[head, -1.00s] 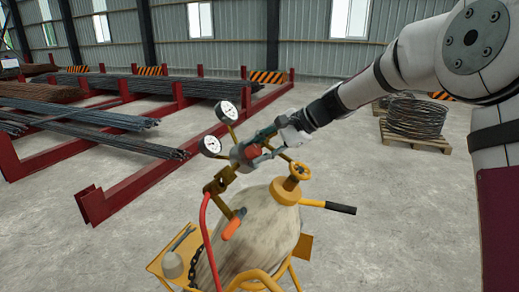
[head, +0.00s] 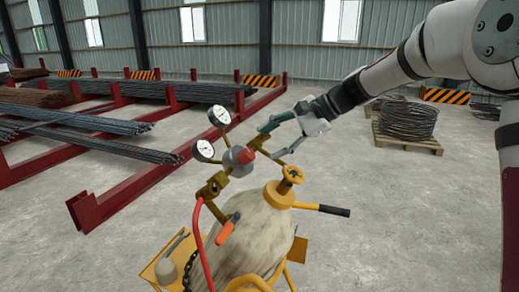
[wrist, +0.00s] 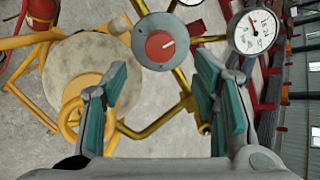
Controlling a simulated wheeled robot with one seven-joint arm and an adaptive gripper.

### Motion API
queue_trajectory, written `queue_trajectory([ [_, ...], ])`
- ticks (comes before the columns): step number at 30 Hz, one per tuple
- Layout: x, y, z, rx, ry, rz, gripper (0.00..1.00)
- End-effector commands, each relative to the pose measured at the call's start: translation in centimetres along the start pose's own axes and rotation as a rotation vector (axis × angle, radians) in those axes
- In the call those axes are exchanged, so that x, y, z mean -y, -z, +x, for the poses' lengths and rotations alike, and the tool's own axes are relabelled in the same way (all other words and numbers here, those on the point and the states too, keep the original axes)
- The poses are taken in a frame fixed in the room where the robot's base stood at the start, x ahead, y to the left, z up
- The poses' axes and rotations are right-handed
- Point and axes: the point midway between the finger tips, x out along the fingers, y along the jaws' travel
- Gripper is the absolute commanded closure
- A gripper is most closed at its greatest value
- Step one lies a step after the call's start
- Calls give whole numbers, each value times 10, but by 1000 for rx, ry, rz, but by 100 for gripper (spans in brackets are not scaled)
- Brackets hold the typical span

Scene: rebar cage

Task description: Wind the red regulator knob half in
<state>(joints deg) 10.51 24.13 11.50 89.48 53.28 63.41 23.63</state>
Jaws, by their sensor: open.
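The red regulator knob (head: 246,156) sits on the front of a grey round regulator body (head: 232,163), on brass pipework above a gas cylinder (head: 250,240). In the wrist view the knob (wrist: 160,46) faces me, with a pale pointer mark on it, above the middle of the picture. My gripper (head: 275,142) is open and empty, just right of the knob and apart from it. In the wrist view its green-padded fingers (wrist: 160,88) stand wide, one on each side below the knob. Nothing hides the knob there.
Two white gauges (head: 219,114) stand on stems beside the regulator. A yellow valve handwheel (head: 292,174) tops the cylinder. A red hose (head: 204,240) and an orange lever (head: 225,233) hang below. Red racks with rebar (head: 90,200) stand behind left; a wire coil (head: 408,117) lies right.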

Motion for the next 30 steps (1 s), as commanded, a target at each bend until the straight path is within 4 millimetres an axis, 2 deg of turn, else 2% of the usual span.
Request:
queue_trajectory([
  [3,0,1,-22,-2,2,0,46],
  [9,0,0,-43,-1,0,-2,46],
  [22,0,-1,-48,-2,-3,-4,46],
  [26,-9,-14,-53,-35,-37,-47,46],
  [30,-36,-44,-67,-118,-127,-161,46],
])
